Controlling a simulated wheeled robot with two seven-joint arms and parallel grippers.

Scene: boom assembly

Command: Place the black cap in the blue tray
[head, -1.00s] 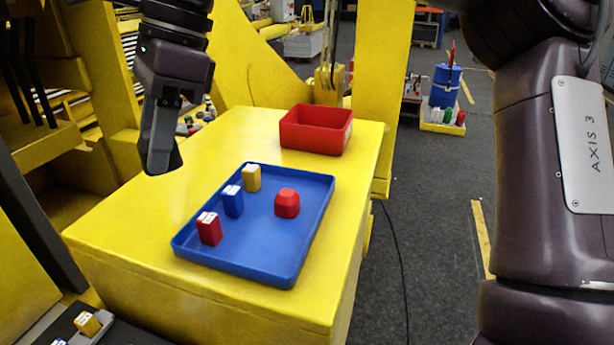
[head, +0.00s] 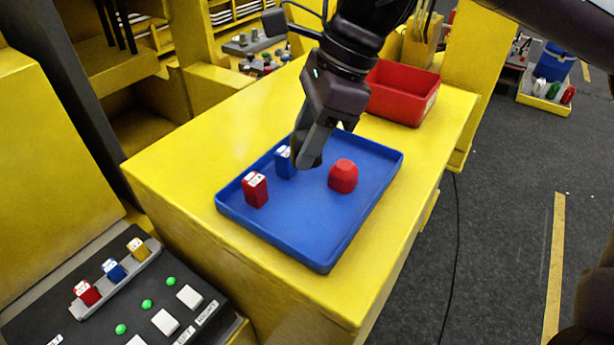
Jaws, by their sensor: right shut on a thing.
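The blue tray (head: 318,253) lies on the yellow table. My right gripper (head: 308,148) reaches down from the top over the tray's far part. It is shut on a dark rounded piece at its fingertips, which looks like the black cap (head: 309,158); the fingers and the dark colour make its outline hard to tell. I cannot tell whether the cap touches the tray floor. In the tray are a red block (head: 255,190), a blue block (head: 284,163) close left of the gripper, and a red cap (head: 343,176) to its right. My left gripper is not in view.
A red bin (head: 403,95) stands behind the tray. The tray's front half is clear. At lower left a dark console (head: 140,318) has a holder with red, blue and yellow blocks and green buttons. The yellow table top (head: 180,170) is bare on the left.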

